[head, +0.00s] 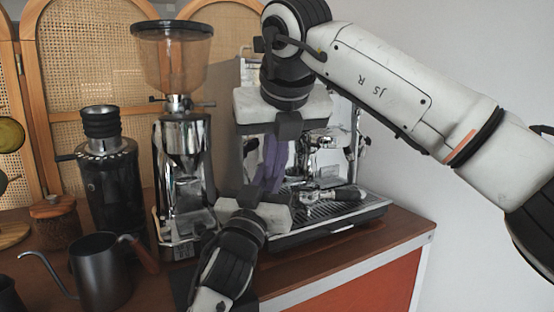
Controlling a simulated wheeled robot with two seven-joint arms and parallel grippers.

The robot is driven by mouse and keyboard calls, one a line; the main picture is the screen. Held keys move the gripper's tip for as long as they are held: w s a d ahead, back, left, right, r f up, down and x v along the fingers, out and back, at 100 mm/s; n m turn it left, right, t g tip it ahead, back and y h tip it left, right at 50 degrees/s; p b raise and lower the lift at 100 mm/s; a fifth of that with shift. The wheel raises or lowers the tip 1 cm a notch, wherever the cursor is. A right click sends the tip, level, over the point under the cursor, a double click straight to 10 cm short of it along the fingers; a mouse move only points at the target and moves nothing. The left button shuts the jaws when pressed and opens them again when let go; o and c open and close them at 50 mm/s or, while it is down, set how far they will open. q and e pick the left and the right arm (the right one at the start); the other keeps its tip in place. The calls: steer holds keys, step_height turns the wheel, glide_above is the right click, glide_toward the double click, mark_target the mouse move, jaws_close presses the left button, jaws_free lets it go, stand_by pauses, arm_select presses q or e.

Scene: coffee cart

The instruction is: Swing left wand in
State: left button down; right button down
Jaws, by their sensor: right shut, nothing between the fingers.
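The espresso machine (318,210) stands on the cart, its left part largely covered by my two grippers. I cannot make out the left wand; that side of the machine is hidden behind the grippers. My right gripper (274,162) reaches in from the upper right and points down in front of the machine's left side. Its purple fingers are shut with nothing between them. My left gripper (262,188) comes up from below and points upward, its fingers overlapping the right one's in the picture. I cannot tell whether the two touch, or whether the left is open.
A chrome grinder (183,170) with a hopper stands close left of the machine. A dark grinder (108,190), a gooseneck kettle (100,272) and a wooden jar (55,222) stand farther left. A portafilter (340,194) lies over the drip tray. The counter's right corner (405,235) is clear.

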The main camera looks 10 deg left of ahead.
arm_select(q)
steer(key=shift+f, duration=0.1)
arm_select(e)
steer(key=shift+w+a, duration=0.15)
steer(key=shift+w, duration=0.2)
